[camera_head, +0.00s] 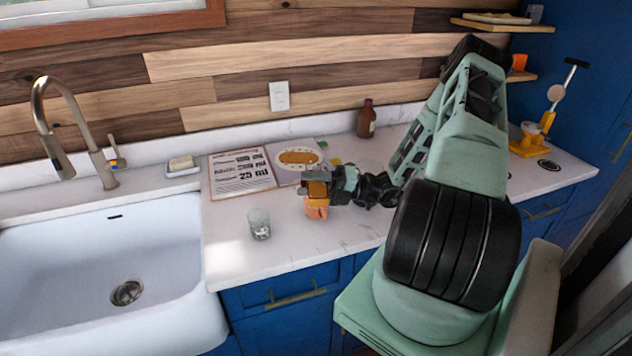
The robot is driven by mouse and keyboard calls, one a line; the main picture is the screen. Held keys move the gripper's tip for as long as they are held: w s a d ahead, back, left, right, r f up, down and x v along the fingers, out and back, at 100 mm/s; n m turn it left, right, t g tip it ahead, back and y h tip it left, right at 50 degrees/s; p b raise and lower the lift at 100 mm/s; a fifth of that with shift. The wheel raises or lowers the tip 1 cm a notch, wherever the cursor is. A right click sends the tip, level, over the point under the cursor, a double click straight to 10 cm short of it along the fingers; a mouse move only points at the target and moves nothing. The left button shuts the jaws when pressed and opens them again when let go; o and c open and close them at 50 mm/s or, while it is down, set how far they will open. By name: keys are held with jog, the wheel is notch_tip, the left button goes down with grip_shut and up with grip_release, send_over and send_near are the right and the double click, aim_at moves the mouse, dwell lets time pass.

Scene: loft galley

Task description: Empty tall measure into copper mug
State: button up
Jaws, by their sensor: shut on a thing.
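My gripper (322,187) is over the counter right of the clear glass, its jaws shut on a small amber-brown thing (317,189) that looks like the tall measure. The jaws hide much of it, so its tilt and contents cannot be made out. The copper mug (316,210), pinkish-orange, stands on the counter directly below the gripper, its upper part covered. The measure and mug overlap in this view, so I cannot tell whether they touch.
A clear glass (259,224) stands near the counter's front edge. A recipe sheet (242,172) and a picture page (298,158) lie behind. A brown bottle (366,119) stands by the wall. The sink (100,265) is left; a yellow stand (532,138) is far right.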

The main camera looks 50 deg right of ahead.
jog(key=shift+w+d+r+m+p, duration=0.4)
jog(key=shift+m+p, duration=0.2)
jog(key=shift+p, duration=0.25)
dwell(0.5)
jog(key=shift+d+f+m+t+p, duration=0.15)
jog(key=shift+m+t+p, duration=0.35)
jog(key=shift+m, duration=0.5)
dwell(0.8)
jog(key=shift+w+d+r+m+h+p, duration=0.1)
jog(key=shift+w+r+m+h+p, duration=0.15)
jog(key=shift+m+p, duration=0.6)
